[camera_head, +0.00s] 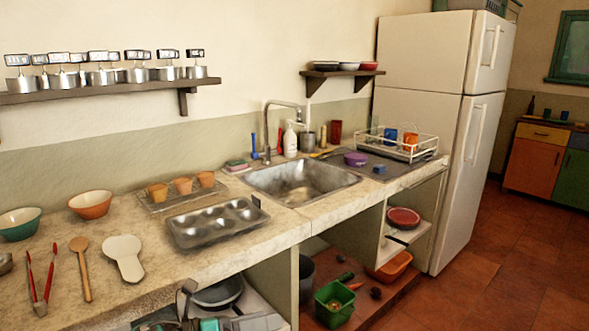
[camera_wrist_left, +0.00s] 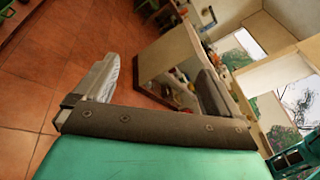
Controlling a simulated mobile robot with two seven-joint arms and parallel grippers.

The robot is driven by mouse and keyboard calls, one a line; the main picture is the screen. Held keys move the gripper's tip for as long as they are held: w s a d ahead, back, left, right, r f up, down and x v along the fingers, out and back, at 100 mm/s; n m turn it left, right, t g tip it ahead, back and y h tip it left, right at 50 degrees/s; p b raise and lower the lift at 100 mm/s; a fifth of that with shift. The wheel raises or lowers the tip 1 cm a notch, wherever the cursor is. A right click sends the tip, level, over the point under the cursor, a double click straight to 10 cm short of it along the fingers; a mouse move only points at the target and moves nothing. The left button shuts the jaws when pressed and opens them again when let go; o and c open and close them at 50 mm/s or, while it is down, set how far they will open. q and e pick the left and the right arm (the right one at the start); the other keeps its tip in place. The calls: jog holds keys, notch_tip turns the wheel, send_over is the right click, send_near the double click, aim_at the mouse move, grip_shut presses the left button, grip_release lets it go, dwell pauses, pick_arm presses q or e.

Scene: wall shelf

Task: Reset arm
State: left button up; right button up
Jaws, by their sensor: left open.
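My left gripper (camera_wrist_left: 160,65) shows in the left wrist view with its two grey fingers spread wide and nothing between them. Its teal body fills the bottom of that view. In the head view, grey and teal parts at the bottom edge, in front of the counter, look like this gripper, partly cut off by the frame. It is below the countertop and apart from the things on it. My right gripper is in neither view.
A counter (camera_head: 225,262) bears bowls (camera_head: 91,204), red tongs (camera_head: 40,280), a wooden spoon (camera_head: 82,268), a muffin tin (camera_head: 216,223) and a sink (camera_head: 298,182). A wall shelf (camera_head: 110,90) holds several metal cups. A fridge (camera_head: 440,130) stands right. Floor (camera_head: 500,250) is open there.

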pick_arm(q)
jog(key=s+a+f+m+t+y, duration=0.1)
jog(key=s+a+f+m+y, duration=0.2)
jog(key=m, duration=0.8)
jog(key=s+a+f+m+t+y, duration=0.1)
jog(key=s+a+f+m+y, duration=0.3)
jog(key=s+m, duration=0.6)
jog(key=s+a+f+m+t+y, duration=0.2)
jog(key=s+f+m+y, duration=0.4)
jog(key=f+m, duration=0.3)
jog(key=s+a+m, duration=0.1)
jog(key=m, duration=0.2)
jog(key=shift+s+a+m+y, duration=0.2)
jog(key=shift+a+m+y, duration=0.1)
jog(key=shift+a+m, duration=0.1)
